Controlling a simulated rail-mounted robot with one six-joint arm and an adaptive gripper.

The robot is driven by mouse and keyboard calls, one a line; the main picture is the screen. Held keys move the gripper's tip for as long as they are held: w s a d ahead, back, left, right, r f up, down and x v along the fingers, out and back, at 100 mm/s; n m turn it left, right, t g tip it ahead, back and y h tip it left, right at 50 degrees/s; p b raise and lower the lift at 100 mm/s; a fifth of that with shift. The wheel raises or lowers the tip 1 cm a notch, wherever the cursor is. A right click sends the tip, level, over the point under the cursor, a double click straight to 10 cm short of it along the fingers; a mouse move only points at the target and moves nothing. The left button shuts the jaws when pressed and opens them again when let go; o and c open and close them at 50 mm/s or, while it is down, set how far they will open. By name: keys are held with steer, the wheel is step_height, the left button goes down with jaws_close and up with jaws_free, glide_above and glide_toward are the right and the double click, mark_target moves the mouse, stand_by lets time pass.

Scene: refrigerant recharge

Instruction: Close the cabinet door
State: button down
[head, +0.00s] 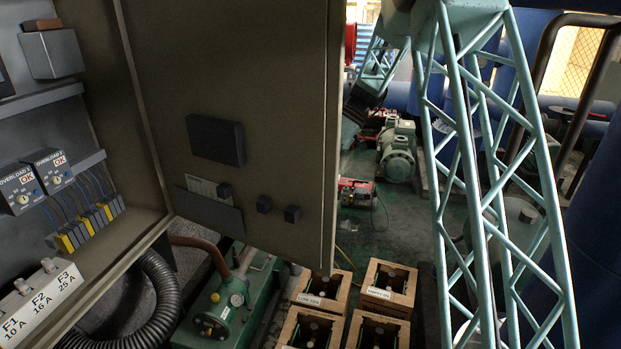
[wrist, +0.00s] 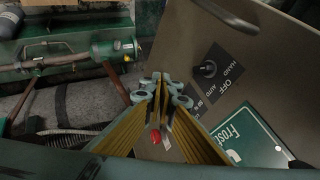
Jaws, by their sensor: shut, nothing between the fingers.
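The cabinet door (head: 240,120) stands open in the head view, its inner face toward me, with a black box and a document pocket on it. The open cabinet (head: 150,235) is to its left. In the wrist view the door's outer face (wrist: 240,70) fills the right side, with a HAND/OFF/AUTO switch (wrist: 208,68), a dark handle (wrist: 225,14) and a green sign (wrist: 250,140). My gripper (wrist: 163,88) is shut and empty beside this face. I cannot tell whether it touches the door. The head view does not show the gripper.
Inside the cabinet are overload relays (head: 35,185), terminals (head: 90,225) and fuses (head: 40,300). Below the door are a green machine (head: 225,305), a black corrugated hose (head: 160,295) and several wooden crates (head: 390,280). A green motor (head: 397,150) stands on the floor behind.

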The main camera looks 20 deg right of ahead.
mark_target(290, 205)
steer(key=shift+s+a+f+p, duration=0.15)
steer(key=shift+s+a+f, duration=0.45)
steer(key=shift+a, duration=0.35)
steer(key=shift+s+a+f+p, duration=0.15)
steer(key=shift+s+a+f, duration=0.3)
steer(key=shift+a+f, duration=0.35)
steer(key=shift+s+a+f+p, duration=0.15)
steer(key=shift+s+a+f, duration=0.35)
steer(key=shift+a, duration=0.55)
steer(key=shift+s, duration=0.1)
